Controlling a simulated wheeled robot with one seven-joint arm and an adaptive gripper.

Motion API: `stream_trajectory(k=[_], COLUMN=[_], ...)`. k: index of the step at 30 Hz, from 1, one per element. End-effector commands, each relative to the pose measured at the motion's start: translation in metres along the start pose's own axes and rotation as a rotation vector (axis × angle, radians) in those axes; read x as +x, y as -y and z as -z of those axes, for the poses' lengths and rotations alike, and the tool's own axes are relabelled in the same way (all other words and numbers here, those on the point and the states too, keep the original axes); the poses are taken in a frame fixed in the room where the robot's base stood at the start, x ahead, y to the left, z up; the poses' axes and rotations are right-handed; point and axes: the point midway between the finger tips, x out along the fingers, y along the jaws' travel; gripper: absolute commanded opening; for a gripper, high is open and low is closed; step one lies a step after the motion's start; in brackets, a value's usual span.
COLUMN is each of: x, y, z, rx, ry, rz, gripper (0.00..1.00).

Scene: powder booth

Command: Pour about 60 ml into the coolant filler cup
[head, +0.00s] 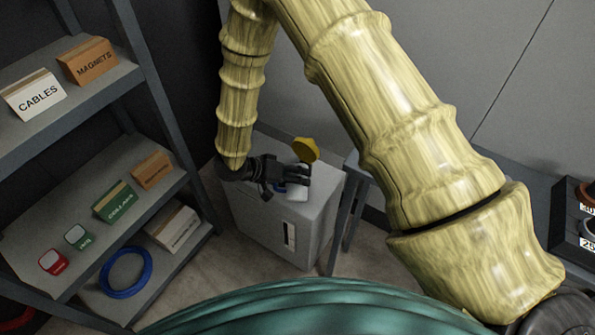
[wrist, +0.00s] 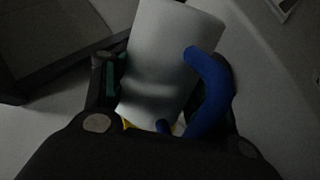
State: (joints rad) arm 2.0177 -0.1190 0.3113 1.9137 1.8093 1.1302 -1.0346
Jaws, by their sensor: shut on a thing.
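My gripper (head: 297,178) is shut on a white jug (head: 297,193) with a blue handle, over the top of a grey cabinet (head: 262,205). In the wrist view the jug (wrist: 165,65) sits between my dark fingers, and its blue handle (wrist: 210,92) is on the right. A yellow lid-like piece (head: 305,150) stands up just behind my gripper, and bits of yellow show below the jug in the wrist view. The filler cup's opening is hidden from me. I cannot tell the jug's exact tilt or see any liquid.
A grey shelf unit (head: 70,115) on the left holds labelled boxes, including cables (head: 35,93) and magnets (head: 88,62), and a blue coil (head: 125,272). The cabinet front has a slotted window (head: 289,236). A dark panel (head: 575,225) stands at far right. Some floor is bare beside the cabinet.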

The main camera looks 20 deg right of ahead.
Motion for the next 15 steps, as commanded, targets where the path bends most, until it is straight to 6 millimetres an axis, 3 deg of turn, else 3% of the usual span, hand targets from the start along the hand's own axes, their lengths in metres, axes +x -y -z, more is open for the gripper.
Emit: stream_trajectory(k=[15], x=[0.004], y=[0.0039], z=[-0.0002], rx=[-0.06], ry=[0.06], rz=[0.0], gripper=[0.3])
